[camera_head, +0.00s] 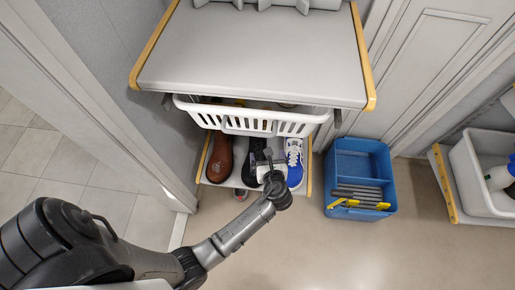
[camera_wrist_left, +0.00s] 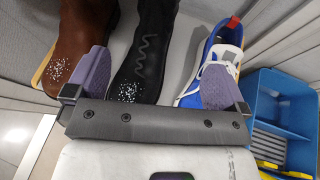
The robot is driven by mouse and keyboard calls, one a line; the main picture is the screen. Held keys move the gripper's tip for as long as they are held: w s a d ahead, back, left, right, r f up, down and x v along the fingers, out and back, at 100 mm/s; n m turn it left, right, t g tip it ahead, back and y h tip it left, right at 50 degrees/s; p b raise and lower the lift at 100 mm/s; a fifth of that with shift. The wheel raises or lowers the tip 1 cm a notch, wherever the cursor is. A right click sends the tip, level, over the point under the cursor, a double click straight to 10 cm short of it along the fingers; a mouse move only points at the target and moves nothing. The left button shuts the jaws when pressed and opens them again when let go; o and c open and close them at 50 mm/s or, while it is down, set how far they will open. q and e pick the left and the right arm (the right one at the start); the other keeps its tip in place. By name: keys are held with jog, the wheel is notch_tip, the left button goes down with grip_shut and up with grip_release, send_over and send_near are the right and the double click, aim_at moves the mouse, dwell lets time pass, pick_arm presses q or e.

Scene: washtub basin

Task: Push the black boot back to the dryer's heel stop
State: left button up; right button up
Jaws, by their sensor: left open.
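The black boot (camera_head: 251,163) sits on the low shelf, toe toward me, partly hidden by my left gripper in the head view. In the left wrist view the boot (camera_wrist_left: 146,62) runs away from me, with pale specks on its toe. My left gripper (camera_wrist_left: 155,82) is open, one finger on each side of the boot's toe. The left finger overlaps the brown shoe's edge and the right finger overlaps the sneaker in the picture; I cannot tell whether either touches. In the head view the gripper (camera_head: 268,168) is at the boot's front right. I cannot make out the heel stop.
A brown shoe (camera_head: 220,160) stands left of the boot and a blue-white sneaker (camera_head: 294,162) right of it. A white basket (camera_head: 250,122) and a grey top (camera_head: 250,60) overhang the shoes. A blue toolbox (camera_head: 353,210) stands on the floor at right.

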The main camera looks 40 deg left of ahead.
aim_at(260, 138)
pick_arm(q)
jog(key=shift+m, duration=0.4)
jog(key=b+x, duration=0.2)
jog(key=x, duration=0.2)
jog(key=b+x, duration=0.2)
jog(key=x, duration=0.2)
jog(key=shift+s+a+f, duration=0.1)
jog(key=shift+s+f, duration=0.05)
jog(key=shift+s, duration=0.15)
jog(key=shift+w+a+f+b, duration=0.1)
jog(key=shift+w+a+b, duration=0.15)
jog(key=shift+a, duration=0.2)
jog(key=shift+w+a+f+b, duration=0.3)
jog(key=shift+f+b, duration=0.15)
jog(key=shift+b, duration=0.35)
jog(key=b+x, duration=0.3)
jog(key=shift+w+a+f, duration=0.1)
jog(key=shift+a+f, duration=0.05)
jog(key=shift+f, duration=0.1)
jog(key=shift+w+a, duration=0.15)
jog(key=shift+a, duration=0.05)
pick_arm(e)
notch_tip(260, 138, down, 10)
jog(key=a, duration=0.1)
jog(key=shift+s+r, duration=0.2)
jog(key=shift+s, duration=0.15)
pick_arm(q)
jog(key=shift+c, duration=0.3)
